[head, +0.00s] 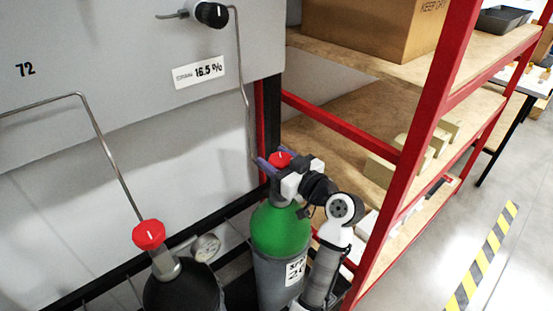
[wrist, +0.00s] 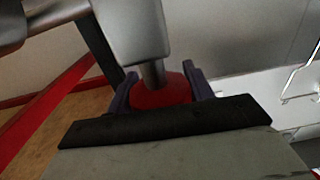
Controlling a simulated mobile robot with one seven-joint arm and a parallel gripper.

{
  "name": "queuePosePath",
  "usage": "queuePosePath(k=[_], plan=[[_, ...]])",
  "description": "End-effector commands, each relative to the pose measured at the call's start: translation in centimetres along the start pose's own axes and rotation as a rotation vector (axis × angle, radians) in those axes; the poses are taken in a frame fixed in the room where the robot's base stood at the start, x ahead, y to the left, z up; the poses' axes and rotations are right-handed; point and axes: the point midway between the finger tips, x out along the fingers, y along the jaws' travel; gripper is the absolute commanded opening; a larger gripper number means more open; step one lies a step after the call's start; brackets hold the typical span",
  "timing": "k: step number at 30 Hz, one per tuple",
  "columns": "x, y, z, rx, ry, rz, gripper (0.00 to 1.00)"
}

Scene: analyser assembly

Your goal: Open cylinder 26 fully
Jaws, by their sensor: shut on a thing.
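Cylinder 26 (head: 278,235) is the green-topped grey one in the middle of the head view; its label is partly hidden by my arm. Its red valve knob (head: 279,159) is on top, with a small white mark. My gripper (head: 270,162) is shut on this red knob, with one purple finger on each side. In the wrist view the red knob (wrist: 162,92) sits between the two purple fingers (wrist: 160,92), under a grey metal part. My arm covers the right side of the cylinder.
A dark cylinder (head: 180,290) with a red knob (head: 148,234) stands at the left, near a small gauge (head: 206,247). A grey panel (head: 130,60) with pipes and a black knob (head: 211,14) is behind. A red-framed shelf (head: 425,110) is close on the right.

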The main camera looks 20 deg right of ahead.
Motion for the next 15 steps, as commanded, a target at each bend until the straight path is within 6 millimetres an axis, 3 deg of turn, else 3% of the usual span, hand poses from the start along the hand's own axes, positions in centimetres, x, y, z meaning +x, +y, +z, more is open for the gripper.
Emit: queuePosePath(k=[8, 15], plan=[[-0.02, -0.02, 0.21, -0.001, 0.001, -0.057, 0.29], [-0.04, -0.19, 0.39, -0.002, 0.002, -0.216, 0.29]])
